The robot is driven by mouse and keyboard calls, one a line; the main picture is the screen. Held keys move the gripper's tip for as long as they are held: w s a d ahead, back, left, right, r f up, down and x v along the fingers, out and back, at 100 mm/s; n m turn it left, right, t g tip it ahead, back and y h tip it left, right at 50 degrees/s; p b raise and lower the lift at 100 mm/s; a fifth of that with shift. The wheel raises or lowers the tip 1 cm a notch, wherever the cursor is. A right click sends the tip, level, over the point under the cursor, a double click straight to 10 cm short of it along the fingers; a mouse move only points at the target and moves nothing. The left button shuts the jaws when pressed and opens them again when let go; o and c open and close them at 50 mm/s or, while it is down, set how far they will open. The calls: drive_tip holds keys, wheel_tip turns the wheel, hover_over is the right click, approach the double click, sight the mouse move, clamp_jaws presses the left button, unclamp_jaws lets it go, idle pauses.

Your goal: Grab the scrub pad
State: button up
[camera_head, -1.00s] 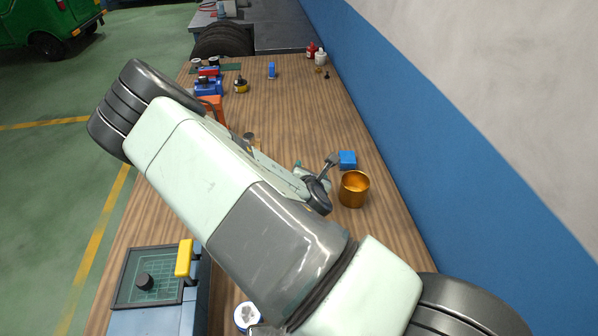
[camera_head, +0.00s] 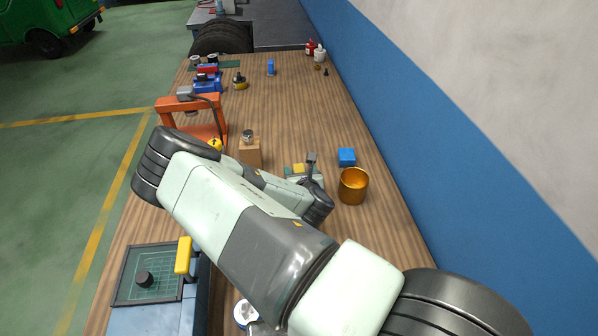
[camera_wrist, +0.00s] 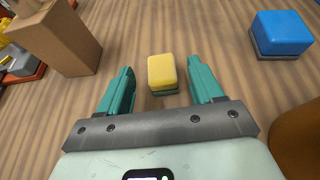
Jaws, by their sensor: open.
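The scrub pad (camera_wrist: 162,71), a small yellow block with a dark green underside, lies on the wooden bench, ahead of my gripper in the wrist view. My gripper (camera_wrist: 159,80) is open, with one teal finger to each side of the pad in that view. I see no contact between the fingers and the pad. In the head view, the pad's yellow top (camera_head: 298,169) shows just beyond my wrist, partly hidden by my arm.
A blue block (camera_wrist: 282,33) lies to the right. A golden cup (camera_head: 353,187) stands right of my gripper. A cardboard box (camera_wrist: 58,38) stands to the left, near an orange frame (camera_head: 190,112). Bare bench lies beyond the pad.

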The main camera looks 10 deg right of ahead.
sight(299, 169)
drive_tip(key=x, duration=0.3)
drive_tip(key=shift+w+f, duration=0.2)
drive_tip(key=shift+w, duration=0.05)
drive_tip(key=c, duration=1.1)
drive_tip(key=shift+o, duration=0.2)
